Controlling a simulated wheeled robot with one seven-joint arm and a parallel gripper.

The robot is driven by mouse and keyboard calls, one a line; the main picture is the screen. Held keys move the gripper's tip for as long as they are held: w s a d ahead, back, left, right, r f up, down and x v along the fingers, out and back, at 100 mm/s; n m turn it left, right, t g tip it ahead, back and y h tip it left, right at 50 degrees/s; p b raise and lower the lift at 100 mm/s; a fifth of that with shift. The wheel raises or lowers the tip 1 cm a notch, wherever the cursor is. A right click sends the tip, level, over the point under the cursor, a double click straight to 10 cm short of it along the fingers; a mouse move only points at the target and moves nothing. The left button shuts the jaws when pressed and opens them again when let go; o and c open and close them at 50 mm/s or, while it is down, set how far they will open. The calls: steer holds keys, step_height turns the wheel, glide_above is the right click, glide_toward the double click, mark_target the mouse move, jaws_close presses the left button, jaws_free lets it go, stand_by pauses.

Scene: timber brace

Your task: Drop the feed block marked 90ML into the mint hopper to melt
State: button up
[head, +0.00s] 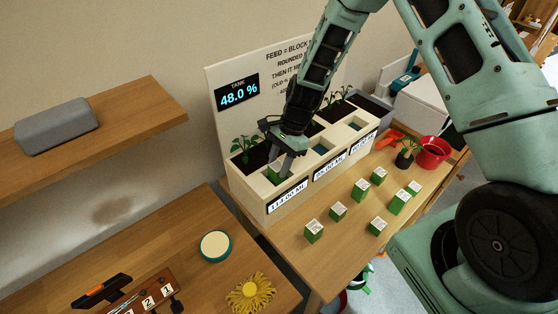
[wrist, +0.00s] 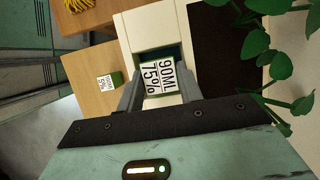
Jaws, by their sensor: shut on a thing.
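My gripper (head: 279,172) is shut on a green block with a white top label. In the wrist view the label on the held block (wrist: 159,76) reads 90ML and 75%. The block is between the two grey fingers, at a square opening in the front of the cream planter box (head: 262,207). The opening's teal inner wall (wrist: 146,54) shows beside the block; how deep the block sits is hidden. Two more teal-lined openings (head: 321,149) lie further right along the box. I cannot tell which is called the mint hopper.
Several green blocks with white labels, one of them here (head: 314,231), stand on the table in front of the box. A red pot (head: 433,152) is at the far right. Leafy plants (head: 247,149) grow behind the openings. The tank display (head: 238,93) reads 48.0 %.

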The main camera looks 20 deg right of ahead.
steer(key=shift+f, duration=0.3)
steer(key=o, duration=1.1)
steer(key=b+v, duration=0.3)
steer(key=v, duration=1.4)
steer(key=s+a+r+n+h, duration=0.2)
steer(key=s+a+r+n, duration=0.2)
steer(key=s+a+n, duration=0.8)
steer(key=s+n, duration=0.3)
steer(key=s, duration=0.2)
steer(key=s+n+t+h, duration=0.1)
steer(key=s+n, duration=0.2)
steer(key=s, duration=0.3)
steer(key=s+a+n, duration=0.1)
steer(key=s+n, duration=0.3)
steer(key=s, duration=0.2)
steer(key=shift+r+h, duration=0.3)
steer(key=shift+r, duration=0.05)
